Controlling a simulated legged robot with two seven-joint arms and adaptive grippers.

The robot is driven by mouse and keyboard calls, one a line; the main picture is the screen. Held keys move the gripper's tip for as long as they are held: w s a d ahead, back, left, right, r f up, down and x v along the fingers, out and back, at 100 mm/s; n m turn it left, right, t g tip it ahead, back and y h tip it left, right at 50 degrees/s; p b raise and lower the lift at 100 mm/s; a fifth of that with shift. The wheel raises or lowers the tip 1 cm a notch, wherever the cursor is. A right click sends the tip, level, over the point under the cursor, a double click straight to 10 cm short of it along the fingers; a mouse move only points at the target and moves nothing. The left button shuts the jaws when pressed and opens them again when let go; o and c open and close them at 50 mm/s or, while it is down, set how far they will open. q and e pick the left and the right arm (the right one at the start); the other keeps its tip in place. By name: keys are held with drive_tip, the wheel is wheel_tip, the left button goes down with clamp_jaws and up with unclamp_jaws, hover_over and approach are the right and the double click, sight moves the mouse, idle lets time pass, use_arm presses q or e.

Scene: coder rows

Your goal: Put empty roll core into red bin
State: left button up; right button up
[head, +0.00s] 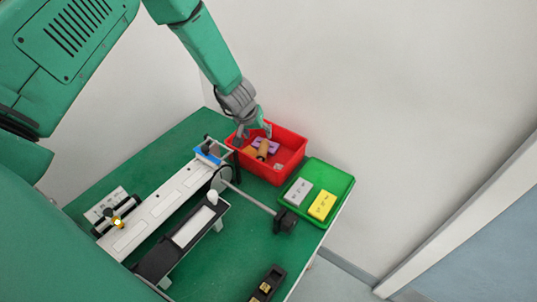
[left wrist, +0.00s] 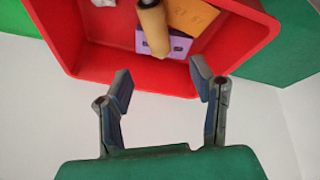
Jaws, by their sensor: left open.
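A brown cardboard roll core (head: 263,149) lies inside the red bin (head: 291,150) at the back of the table, leaning over a purple piece (head: 270,145). In the left wrist view the core (left wrist: 152,25) lies in the red bin (left wrist: 245,30), its near end over the purple piece (left wrist: 178,45), beside an orange card (left wrist: 190,15). My left gripper (head: 254,134) is over the bin's back left part. In the left wrist view my left gripper (left wrist: 161,76) is open, with nothing between its fingers. My right gripper is not in view.
A green tray (head: 342,180) with a grey box (head: 298,192) and a yellow box (head: 322,205) stands right of the bin. A long white coder machine (head: 160,207) with rods fills the table's middle. A dark device (head: 267,284) lies at the front. A wall stands behind.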

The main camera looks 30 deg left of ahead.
use_arm(q)
drive_tip(key=v, duration=0.9)
drive_tip(key=shift+d, duration=0.3)
